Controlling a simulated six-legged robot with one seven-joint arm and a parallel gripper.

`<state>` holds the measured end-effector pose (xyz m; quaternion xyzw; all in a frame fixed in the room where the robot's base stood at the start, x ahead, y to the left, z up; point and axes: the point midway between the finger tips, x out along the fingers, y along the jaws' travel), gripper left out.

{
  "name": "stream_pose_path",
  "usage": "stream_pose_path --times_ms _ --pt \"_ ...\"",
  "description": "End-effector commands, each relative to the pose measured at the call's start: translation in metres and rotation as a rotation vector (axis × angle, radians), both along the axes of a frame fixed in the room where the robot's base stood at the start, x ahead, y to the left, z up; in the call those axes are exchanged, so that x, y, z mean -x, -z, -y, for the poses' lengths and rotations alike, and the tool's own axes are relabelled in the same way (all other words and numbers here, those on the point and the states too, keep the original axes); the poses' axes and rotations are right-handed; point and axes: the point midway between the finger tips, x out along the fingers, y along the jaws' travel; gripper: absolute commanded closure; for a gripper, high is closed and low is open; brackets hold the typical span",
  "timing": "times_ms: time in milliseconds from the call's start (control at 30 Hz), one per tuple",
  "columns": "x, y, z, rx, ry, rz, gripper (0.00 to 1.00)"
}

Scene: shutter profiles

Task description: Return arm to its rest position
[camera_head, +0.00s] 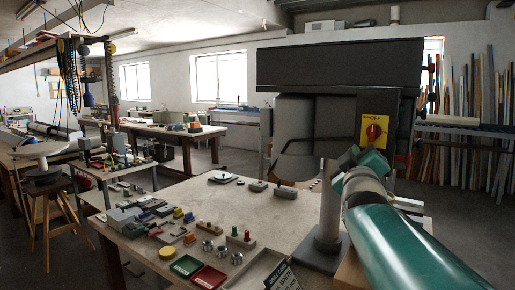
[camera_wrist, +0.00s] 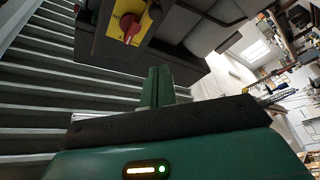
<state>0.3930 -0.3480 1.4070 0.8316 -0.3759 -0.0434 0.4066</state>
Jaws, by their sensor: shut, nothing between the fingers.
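My gripper (camera_wrist: 157,86) shows in the wrist view with its two green fingers together and nothing between them. In the head view my teal arm reaches in from the lower right, and its far end is in front of the dark machine (camera_head: 340,62). The machine's red rotary switch on a yellow plate (camera_head: 374,130) is just beyond that end. The same switch (camera_wrist: 130,28) is above and left of the fingers in the wrist view. I see a gap between fingers and switch in the picture, but cannot tell the depth.
A workbench (camera_head: 225,195) stands at the front, with small blocks, pegs and metal parts, a green tray (camera_head: 186,266) and a red tray (camera_head: 209,277). A grey post (camera_head: 328,215) rises close to my arm. Grey slats (camera_wrist: 45,90) fill the wrist view's left.

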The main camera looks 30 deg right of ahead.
Motion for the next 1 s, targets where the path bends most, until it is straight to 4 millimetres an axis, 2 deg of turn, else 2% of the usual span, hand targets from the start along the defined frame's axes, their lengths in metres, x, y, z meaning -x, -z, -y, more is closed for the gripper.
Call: stream_pose_path --times_ms 367,467,533,667,767,867,1000 --pt "-0.001 0.0 -0.001 -0.001 0.0 0.001 1.0" --pt "-0.006 0.006 -0.009 -0.029 -0.025 -0.009 1.0" --pt "-0.013 0.018 -0.026 -0.087 -0.071 -0.026 1.0" --pt "-0.032 0.061 -0.081 -0.284 -0.206 -0.103 1.0" --pt "-0.036 0.103 -0.136 -0.471 -0.306 -0.196 1.0" --pt "-0.029 0.146 -0.19 -0.65 -0.372 -0.307 1.0" --pt "0.002 0.206 -0.261 -0.88 -0.405 -0.493 1.0"
